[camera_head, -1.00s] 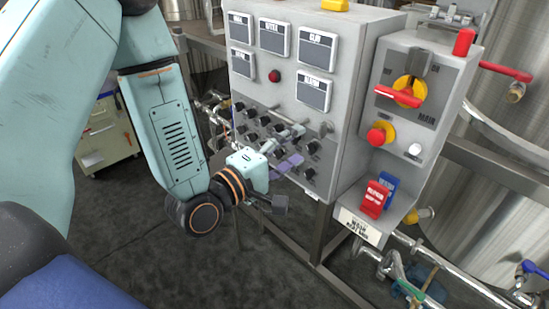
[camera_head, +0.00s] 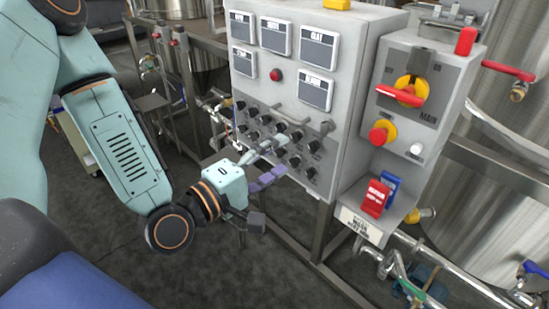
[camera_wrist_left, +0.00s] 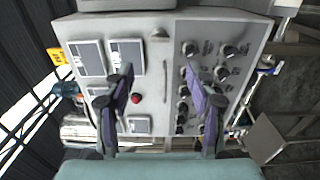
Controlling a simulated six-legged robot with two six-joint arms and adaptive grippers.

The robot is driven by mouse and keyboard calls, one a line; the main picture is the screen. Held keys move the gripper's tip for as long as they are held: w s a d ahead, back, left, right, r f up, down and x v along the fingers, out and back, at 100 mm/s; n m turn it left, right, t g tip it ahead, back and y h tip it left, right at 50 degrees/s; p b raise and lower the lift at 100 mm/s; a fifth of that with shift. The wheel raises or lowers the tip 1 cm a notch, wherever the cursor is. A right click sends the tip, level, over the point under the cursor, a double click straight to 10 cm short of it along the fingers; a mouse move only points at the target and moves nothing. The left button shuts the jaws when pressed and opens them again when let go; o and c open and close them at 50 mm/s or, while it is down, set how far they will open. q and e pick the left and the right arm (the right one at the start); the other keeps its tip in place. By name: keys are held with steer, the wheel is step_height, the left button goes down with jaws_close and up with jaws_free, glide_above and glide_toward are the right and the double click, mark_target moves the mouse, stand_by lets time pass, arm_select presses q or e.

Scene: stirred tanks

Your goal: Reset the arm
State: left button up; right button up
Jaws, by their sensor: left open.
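My left gripper (camera_head: 266,166) is in front of the lower part of the grey control panel (camera_head: 345,45) in the head view. Its jaws are open, with nothing between them. In the left wrist view the two purple-padded fingers (camera_wrist_left: 160,95) stand wide apart, and the panel face (camera_wrist_left: 160,70) with its displays, red button and black knobs lies beyond them. The fingers look apart from the panel, but the exact gap is hard to tell. My right gripper is in neither view.
Rows of black knobs (camera_head: 295,135) are close to the left gripper. To the right is a switch box (camera_head: 440,75) with a red and yellow main switch (camera_head: 405,92). Steel tanks (camera_head: 515,110) and pipes stand at the right. The dark floor (camera_head: 120,240) at lower left is clear.

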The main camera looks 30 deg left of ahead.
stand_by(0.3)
arm_select(q)
steer(key=s+f+m+g+y+b, duration=0.1)
steer(key=s+f+m+g+y, duration=0.2)
steer(key=f, duration=0.6)
steer(key=s+f+m+g, duration=0.3)
steer(key=f+m+g, duration=0.2)
steer(key=f, duration=0.4)
steer(key=s+a+f+m+g+y+b, duration=0.2)
steer(key=s+f+m+g, duration=0.3)
steer(key=s+f+g, duration=0.4)
steer(key=s+f+y+b, duration=0.1)
steer(key=s+f, duration=0.6)
steer(key=s, duration=0.4)
steer(key=shift+m, duration=0.4)
